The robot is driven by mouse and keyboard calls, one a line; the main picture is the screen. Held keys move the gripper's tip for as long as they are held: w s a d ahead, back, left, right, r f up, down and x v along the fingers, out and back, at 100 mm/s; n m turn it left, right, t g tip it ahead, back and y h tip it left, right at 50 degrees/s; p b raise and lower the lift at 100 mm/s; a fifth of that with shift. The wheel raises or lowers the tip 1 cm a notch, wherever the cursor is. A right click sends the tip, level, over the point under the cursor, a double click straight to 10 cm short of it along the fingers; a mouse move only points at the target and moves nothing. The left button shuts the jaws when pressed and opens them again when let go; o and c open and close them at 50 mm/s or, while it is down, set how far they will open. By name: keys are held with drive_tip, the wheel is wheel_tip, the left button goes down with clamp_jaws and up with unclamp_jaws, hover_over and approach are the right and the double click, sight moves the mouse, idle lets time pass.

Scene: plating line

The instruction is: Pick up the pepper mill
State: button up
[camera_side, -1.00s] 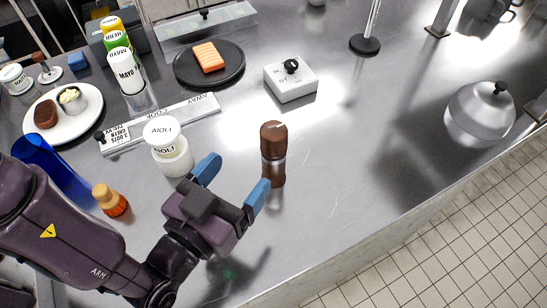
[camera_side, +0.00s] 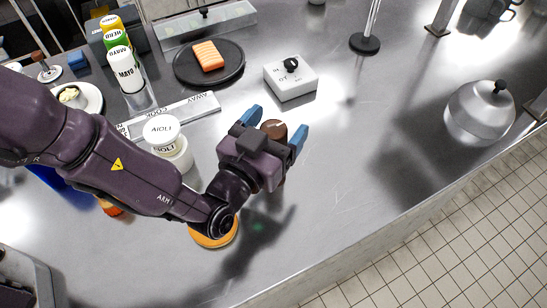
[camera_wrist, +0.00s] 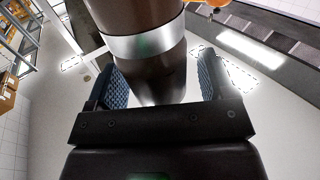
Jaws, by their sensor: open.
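The pepper mill (camera_side: 273,129) is dark brown with a silver band and stands upright on the steel counter. In the side view it is mostly hidden behind my gripper (camera_side: 275,128), with its rounded top showing between the blue fingers. In the wrist view the mill (camera_wrist: 148,75) fills the upper middle, and its silver band shows clearly. My gripper (camera_wrist: 160,85) is open, with one textured blue finger on each side of the mill. A gap shows between the mill and the right finger; contact on the left is hard to tell.
An AIOLI tub (camera_side: 165,145) stands left of my gripper. A white timer-like box (camera_side: 291,80) with a black knob and a black plate (camera_side: 210,75) with a salmon piece lie behind. A metal cloche (camera_side: 480,112) stands at right. The counter's right middle is clear.

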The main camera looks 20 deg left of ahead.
drive_tip(key=shift+w, duration=0.45)
drive_tip(key=shift+d, duration=0.1)
drive_tip(key=c, duration=1.4)
drive_tip(key=shift+r, duration=0.1)
